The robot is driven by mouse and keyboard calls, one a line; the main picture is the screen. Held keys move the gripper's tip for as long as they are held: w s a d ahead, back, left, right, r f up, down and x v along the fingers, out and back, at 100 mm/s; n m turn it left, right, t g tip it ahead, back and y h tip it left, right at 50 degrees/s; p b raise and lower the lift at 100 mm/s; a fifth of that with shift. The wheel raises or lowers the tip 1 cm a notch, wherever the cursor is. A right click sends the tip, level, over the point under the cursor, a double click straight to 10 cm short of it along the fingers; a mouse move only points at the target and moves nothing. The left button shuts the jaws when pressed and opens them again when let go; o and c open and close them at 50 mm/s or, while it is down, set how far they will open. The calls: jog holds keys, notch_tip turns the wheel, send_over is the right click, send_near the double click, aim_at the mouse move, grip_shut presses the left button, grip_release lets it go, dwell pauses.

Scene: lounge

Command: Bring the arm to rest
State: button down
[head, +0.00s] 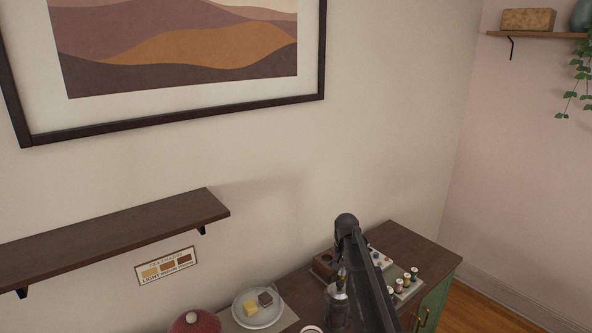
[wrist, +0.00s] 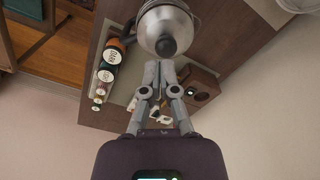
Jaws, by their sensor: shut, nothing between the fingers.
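My gripper (wrist: 159,74) shows in the wrist view with its two grey fingers together and nothing between them. A silver rounded vessel with a dark knob (wrist: 166,22) lies just beyond the fingertips in that view; I cannot tell the gap between them. In the head view my dark arm (head: 366,272) reaches over the right part of a brown cabinet top (head: 425,246). My fingers are not clear there. A metallic vessel (head: 337,308) stands beside the arm, partly hidden by it.
A dark wooden block (head: 324,266) stands near the wall. A plate (head: 244,311) holds small pieces beside a red rounded object (head: 194,322). A wall shelf (head: 110,232) juts out at left.

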jog(key=s+f+n+b, duration=0.1)
jog(key=s+f+b, duration=0.2)
jog(key=s, duration=0.6)
jog(key=s+f+n+b, duration=0.2)
jog(key=s+f+b, duration=0.2)
jog(key=s, duration=0.5)
jog(key=s+f+n+b, duration=0.1)
jog(key=s+f+b, duration=0.2)
jog(key=s, duration=0.6)
jog(key=shift+s+a+f, duration=0.15)
jog(key=shift+a+f, duration=0.1)
jog(key=shift+f, duration=0.25)
